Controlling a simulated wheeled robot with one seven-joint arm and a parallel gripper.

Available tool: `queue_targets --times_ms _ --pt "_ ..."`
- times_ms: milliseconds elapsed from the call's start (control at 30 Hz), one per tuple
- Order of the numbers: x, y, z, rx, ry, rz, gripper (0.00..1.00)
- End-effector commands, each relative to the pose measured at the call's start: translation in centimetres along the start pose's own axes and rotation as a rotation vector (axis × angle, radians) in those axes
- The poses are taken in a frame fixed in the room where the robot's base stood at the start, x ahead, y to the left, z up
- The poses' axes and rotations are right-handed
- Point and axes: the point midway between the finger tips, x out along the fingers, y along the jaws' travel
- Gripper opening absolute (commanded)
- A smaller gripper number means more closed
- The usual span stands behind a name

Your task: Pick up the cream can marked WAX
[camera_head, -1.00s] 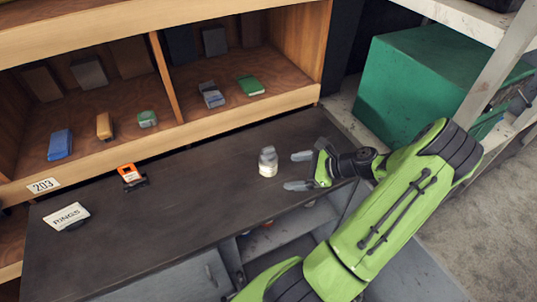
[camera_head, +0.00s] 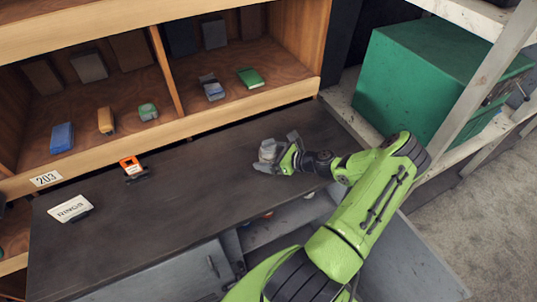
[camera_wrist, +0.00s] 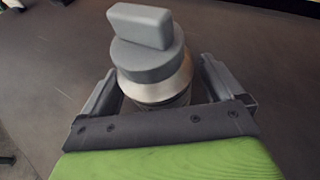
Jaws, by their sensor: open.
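A small can with a grey cap and a pale lower body (camera_head: 268,150) stands on the dark bench top (camera_head: 190,205). In the wrist view the can (camera_wrist: 155,80) shows a grey cap with a raised bar-shaped grip and a metallic shoulder below it. No WAX marking can be read. My gripper (camera_head: 272,157) is open around the can, with a finger on each side. In the wrist view the fingers of my gripper (camera_wrist: 158,95) flank the can. The lower part of the can is hidden behind my gripper.
A white RINGS card (camera_head: 70,208) and an orange-and-black object (camera_head: 131,168) sit at the left of the bench. Wooden shelves (camera_head: 200,122) with several small items stand behind. A green box (camera_head: 425,85) is at the right.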

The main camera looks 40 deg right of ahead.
Motion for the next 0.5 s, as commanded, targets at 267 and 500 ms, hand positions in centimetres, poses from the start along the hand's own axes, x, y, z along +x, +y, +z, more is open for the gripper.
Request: queue_targets --times_ms 267,500 --pt "0.73 -0.03 -0.08 0.001 0.002 -0.001 0.94" --pt "0.71 -0.02 -0.07 0.0 0.002 -0.001 0.58"
